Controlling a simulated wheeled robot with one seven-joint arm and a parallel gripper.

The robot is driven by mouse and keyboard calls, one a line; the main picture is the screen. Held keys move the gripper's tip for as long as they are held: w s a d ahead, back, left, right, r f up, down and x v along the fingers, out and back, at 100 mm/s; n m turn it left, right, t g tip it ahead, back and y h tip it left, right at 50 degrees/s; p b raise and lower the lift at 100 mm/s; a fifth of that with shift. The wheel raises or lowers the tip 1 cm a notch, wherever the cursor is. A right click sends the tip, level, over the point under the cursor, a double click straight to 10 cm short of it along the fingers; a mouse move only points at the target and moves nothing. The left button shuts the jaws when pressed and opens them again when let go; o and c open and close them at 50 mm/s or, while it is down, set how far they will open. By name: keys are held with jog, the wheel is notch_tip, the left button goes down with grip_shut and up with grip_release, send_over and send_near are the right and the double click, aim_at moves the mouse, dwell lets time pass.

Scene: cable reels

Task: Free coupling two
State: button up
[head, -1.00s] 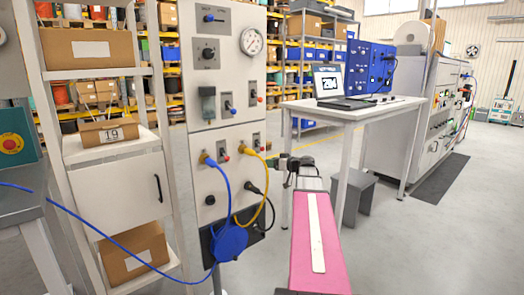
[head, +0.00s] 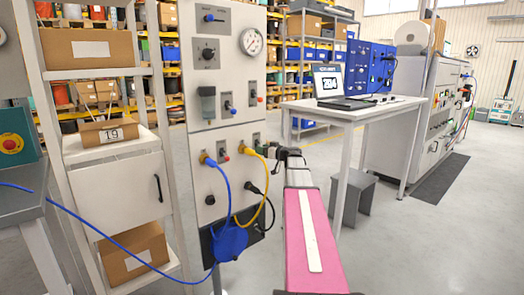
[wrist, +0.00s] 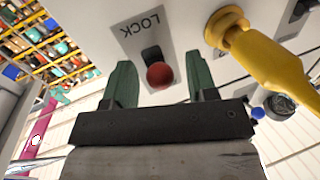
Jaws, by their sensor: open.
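The yellow cable's plug (head: 243,153) sits in the grey panel (head: 225,105); in the wrist view the yellow plug (wrist: 265,60) meets a brass collar (wrist: 227,27) at upper right. Beside it is a lever with a red ball knob (wrist: 160,76) under an upside-down LOCK label. My gripper (wrist: 159,84) is open, its two green fingers on either side of the knob, with visible gaps to it. Contact is not visible. In the head view my gripper (head: 278,153) is at the panel's right edge, right of the yellow plug; its fingertips are hard to make out.
A blue cable plug (head: 208,160) and a black cable (head: 256,188) are also in the panel. A blue cable reel (head: 229,243) hangs low on its front. A table (head: 352,112) with a laptop (head: 338,86) stands to the right. Shelving (head: 105,72) stands left.

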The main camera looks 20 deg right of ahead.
jog(key=shift+w+a, duration=0.2)
jog(key=shift+w, duration=0.05)
jog(key=c, duration=0.9)
jog(key=shift+r, duration=0.1)
jog(key=r+g+h, duration=0.1)
jog(key=g, duration=0.1)
jog(key=m+g+h, duration=0.1)
jog(key=g, duration=0.1)
jog(key=shift+s+d+r+h, duration=0.1)
jog(key=shift+s+r+h, duration=0.05)
jog(key=shift+r+h, duration=0.2)
jog(key=g, duration=0.1)
jog(key=r+g+h, duration=0.1)
jog(key=g, duration=0.1)
jog(key=m+g+h, duration=0.1)
jog(key=shift+r+g, duration=0.3)
jog(key=shift+r, duration=0.05)
